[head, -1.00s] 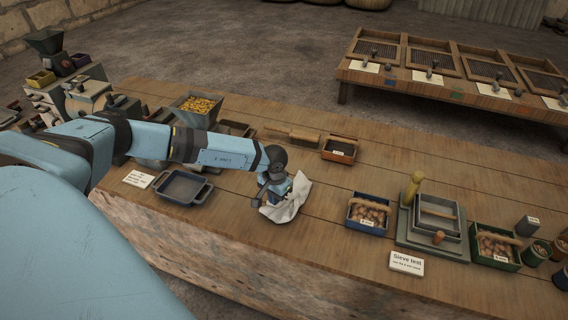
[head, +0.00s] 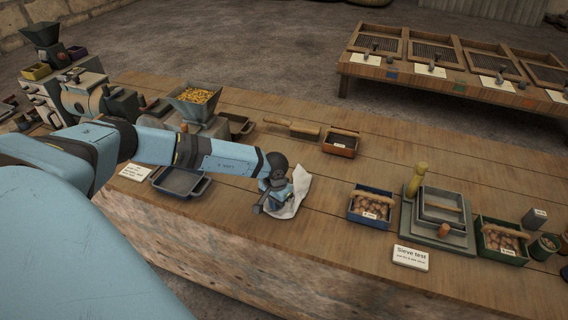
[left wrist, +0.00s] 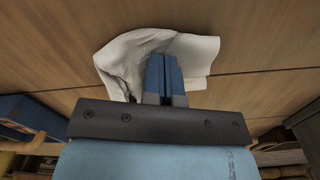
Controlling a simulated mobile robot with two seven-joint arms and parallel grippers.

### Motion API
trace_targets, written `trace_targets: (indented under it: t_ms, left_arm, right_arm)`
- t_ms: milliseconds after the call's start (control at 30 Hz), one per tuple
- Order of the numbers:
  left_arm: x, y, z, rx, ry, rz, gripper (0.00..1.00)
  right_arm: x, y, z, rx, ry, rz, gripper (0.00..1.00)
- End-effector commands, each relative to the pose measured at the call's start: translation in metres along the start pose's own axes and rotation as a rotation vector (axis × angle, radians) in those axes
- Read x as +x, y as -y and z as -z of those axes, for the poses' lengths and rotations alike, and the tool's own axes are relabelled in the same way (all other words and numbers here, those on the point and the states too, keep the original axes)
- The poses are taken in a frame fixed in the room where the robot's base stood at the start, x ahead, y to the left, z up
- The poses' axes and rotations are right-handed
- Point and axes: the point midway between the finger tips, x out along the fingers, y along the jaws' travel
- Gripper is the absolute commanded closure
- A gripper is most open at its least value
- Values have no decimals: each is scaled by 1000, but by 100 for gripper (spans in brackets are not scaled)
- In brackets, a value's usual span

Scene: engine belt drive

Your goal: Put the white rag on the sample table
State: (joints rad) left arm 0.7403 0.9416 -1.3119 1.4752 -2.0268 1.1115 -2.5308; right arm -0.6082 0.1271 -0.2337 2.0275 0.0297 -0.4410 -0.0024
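The white rag (head: 298,191) is crumpled at the middle of the long wooden table (head: 330,245), near its front edge. In the left wrist view the rag (left wrist: 198,52) spreads around and beyond the fingertips, with folds on the left. My left gripper (head: 276,196) points down at the rag. In the left wrist view its blue fingers (left wrist: 164,72) are close together over the rag, shut on a part of it that they hide. I cannot tell whether the rag is clear of the wood. My right gripper is not in view.
A blue-grey tray (head: 181,182) lies left of the rag. A blue box of brown lumps (head: 370,207) and sieve trays (head: 437,215) stand to the right. A separate low table with screens (head: 455,68) stands at the back right. Bare wood lies behind the rag.

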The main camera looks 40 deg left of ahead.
Motion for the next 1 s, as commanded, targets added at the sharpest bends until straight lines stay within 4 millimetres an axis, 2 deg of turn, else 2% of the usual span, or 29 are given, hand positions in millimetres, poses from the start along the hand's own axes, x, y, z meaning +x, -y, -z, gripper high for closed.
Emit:
trace_targets:
  t_ms: [33, 367, 467, 800, 900, 1000]
  left_arm:
    - [4, 0, 0, 0, 0, 0, 100]
    - [-1, 0, 0, 0, 0, 0, 100]
    - [-12, 1, 0, 0, -1, 0, 100]
    - [-80, 1, 0, 0, -2, 0, 100]
    - [-89, 0, 0, 0, -1, 0, 100]
    - [-89, 0, 0, 0, 0, 0, 100]
  right_arm:
    - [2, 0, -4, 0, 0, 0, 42]
    - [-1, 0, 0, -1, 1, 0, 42]
    - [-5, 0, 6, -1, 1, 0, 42]
    - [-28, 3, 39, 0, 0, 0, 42]
    - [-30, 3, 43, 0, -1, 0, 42]
    - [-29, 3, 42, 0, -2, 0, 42]
